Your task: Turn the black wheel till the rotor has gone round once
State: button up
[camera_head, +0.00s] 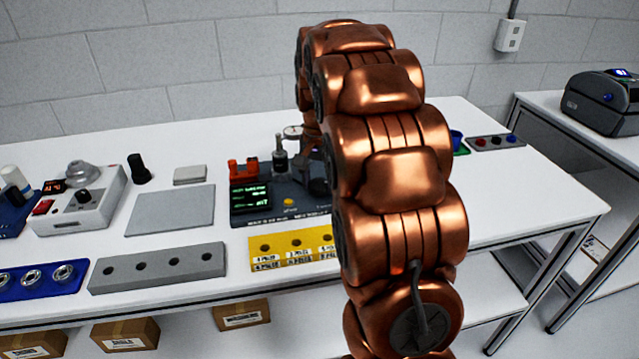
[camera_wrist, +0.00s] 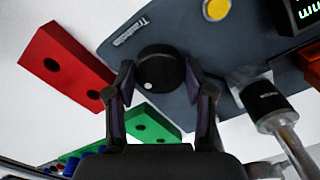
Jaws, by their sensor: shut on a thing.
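The black wheel (camera_wrist: 160,66) is a round knob with a small pale dot near its lower edge. It sits on the dark grey unit (camera_wrist: 222,45), and in the head view the unit (camera_head: 270,215) stands mid-table. My gripper (camera_wrist: 159,75) has one fingertip on each side of the wheel and is shut on it. My arm hides most of the gripper and the unit's right part in the head view. A silver cylinder with a black band (camera_wrist: 268,103) stands beside the unit's screen (camera_head: 250,196). I cannot tell which part is the rotor.
A yellow button (camera_head: 289,202) is on the unit. A yellow block with holes (camera_head: 285,258) lies in front of it, and a grey block with holes (camera_head: 160,268) lies left of that. A red block (camera_wrist: 65,62) and a green block (camera_wrist: 150,125) lie close to the gripper.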

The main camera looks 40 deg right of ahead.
aim_at(319, 184)
jog(key=m, duration=0.4)
jog(key=shift+m, duration=0.4)
dwell(0.4)
jog(key=o, duration=1.2)
jog(key=shift+c, duration=0.2)
jog(key=shift+r, duration=0.1)
notch_tip(319, 184, up, 12)
